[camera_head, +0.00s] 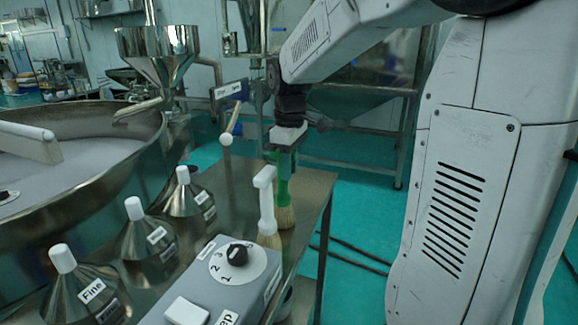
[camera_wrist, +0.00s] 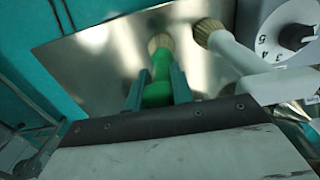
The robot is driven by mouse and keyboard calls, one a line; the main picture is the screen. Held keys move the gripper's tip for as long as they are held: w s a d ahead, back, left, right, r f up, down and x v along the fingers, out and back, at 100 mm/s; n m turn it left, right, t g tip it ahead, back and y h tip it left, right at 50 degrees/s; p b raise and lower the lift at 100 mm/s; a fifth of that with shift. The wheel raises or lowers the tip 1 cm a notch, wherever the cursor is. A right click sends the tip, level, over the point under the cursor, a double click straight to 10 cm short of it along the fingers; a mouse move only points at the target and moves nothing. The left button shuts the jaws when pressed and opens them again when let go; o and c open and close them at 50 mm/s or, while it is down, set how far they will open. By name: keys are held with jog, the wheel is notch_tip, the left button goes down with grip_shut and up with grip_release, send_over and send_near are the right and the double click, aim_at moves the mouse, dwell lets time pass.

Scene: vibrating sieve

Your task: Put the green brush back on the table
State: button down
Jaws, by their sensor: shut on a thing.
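The green brush (camera_head: 282,189) is upright in my gripper (camera_head: 283,162), bristles down, over the right part of the steel table (camera_head: 312,184). In the head view its bristles reach down close to the tabletop; I cannot tell whether they touch it. In the wrist view the green brush (camera_wrist: 158,80) lies between the two fingers of my gripper (camera_wrist: 157,85), which is shut on its handle. A white brush (camera_head: 265,205) stands upright beside it, bristles down; it also shows in the wrist view (camera_wrist: 238,54).
A grey control box (camera_head: 205,285) with a black dial (camera_head: 237,254) stands on the table in front of the brushes. Several steel cones with white tops, one labelled Fine (camera_head: 85,290), stand at the left. A large round sieve (camera_head: 130,165) is beyond them.

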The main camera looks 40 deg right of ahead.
jog(key=shift+f, duration=0.1)
jog(key=c, duration=1.2)
grip_release()
notch_tip(320, 180, up, 12)
jog(key=shift+f, duration=0.1)
jog(key=shift+s+r, duration=0.1)
jog(key=shift+r, duration=0.1)
jog(key=s+a+f+m, duration=0.2)
jog(key=s+a+f, duration=0.1)
jog(key=s, duration=0.5)
jog(key=s+a+f+m+t, duration=0.1)
jog(key=s+a+f+m, duration=0.1)
jog(key=s+a+f, duration=0.2)
jog(key=s+a+f+m, duration=0.2)
jog(key=s+a+f, duration=0.2)
jog(key=s, duration=0.7)
jog(key=shift+s+a+f+m, duration=0.1)
jog(key=shift+s+f+m, duration=0.2)
jog(key=shift+f, duration=0.15)
